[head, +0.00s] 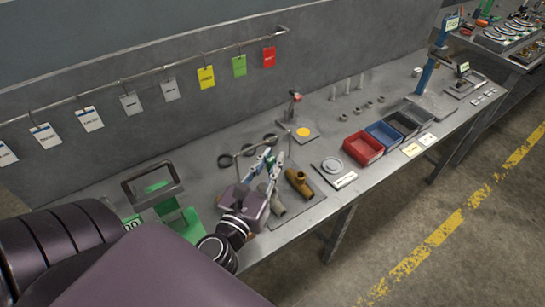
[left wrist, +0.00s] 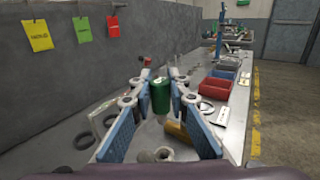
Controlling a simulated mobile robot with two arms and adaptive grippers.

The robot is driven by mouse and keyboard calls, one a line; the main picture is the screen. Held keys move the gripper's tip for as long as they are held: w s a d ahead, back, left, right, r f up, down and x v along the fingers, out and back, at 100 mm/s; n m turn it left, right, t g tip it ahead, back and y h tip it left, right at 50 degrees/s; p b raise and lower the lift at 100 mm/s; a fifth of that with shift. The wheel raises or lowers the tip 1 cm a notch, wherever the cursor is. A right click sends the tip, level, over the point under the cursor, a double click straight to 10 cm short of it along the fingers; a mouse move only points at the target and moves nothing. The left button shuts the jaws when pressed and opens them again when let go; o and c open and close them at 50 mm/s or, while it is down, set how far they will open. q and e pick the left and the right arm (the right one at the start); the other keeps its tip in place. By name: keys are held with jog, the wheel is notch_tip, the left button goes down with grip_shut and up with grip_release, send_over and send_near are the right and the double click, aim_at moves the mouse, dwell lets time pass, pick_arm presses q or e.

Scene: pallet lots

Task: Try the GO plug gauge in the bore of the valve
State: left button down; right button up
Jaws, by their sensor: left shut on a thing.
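My left gripper (head: 270,167) is over the bench, its blue-padded fingers shut on a green cylinder. In the left wrist view this green gauge (left wrist: 160,95) stands between the fingertips (left wrist: 160,84); its lower end is hard to make out. The brass valve (head: 300,184) lies on a dark plate just right of the gripper in the head view. It also shows in the left wrist view (left wrist: 181,132), low and right of the gauge, partly behind a finger. The gauge appears above the bench and apart from the valve. The bore cannot be made out. My right gripper is not in view.
A grey fitting (head: 278,206) lies beside the valve. A green holder (head: 182,222) stands at left, partly behind my arm. Black rings lie behind the gripper. Red (head: 363,148) and blue (head: 384,135) bins stand farther right. Tags hang from a wall rail (head: 135,78).

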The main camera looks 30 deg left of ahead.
pick_arm(q)
notch_tip(320, 180, down, 3)
jog(key=shift+w+r+b, duration=0.1)
jog(key=shift+b, duration=1.1)
jog(key=shift+f+b, duration=0.75)
jog(key=shift+f, duration=0.15)
jog(key=shift+f+b, duration=0.55)
jog(key=shift+f, duration=0.2)
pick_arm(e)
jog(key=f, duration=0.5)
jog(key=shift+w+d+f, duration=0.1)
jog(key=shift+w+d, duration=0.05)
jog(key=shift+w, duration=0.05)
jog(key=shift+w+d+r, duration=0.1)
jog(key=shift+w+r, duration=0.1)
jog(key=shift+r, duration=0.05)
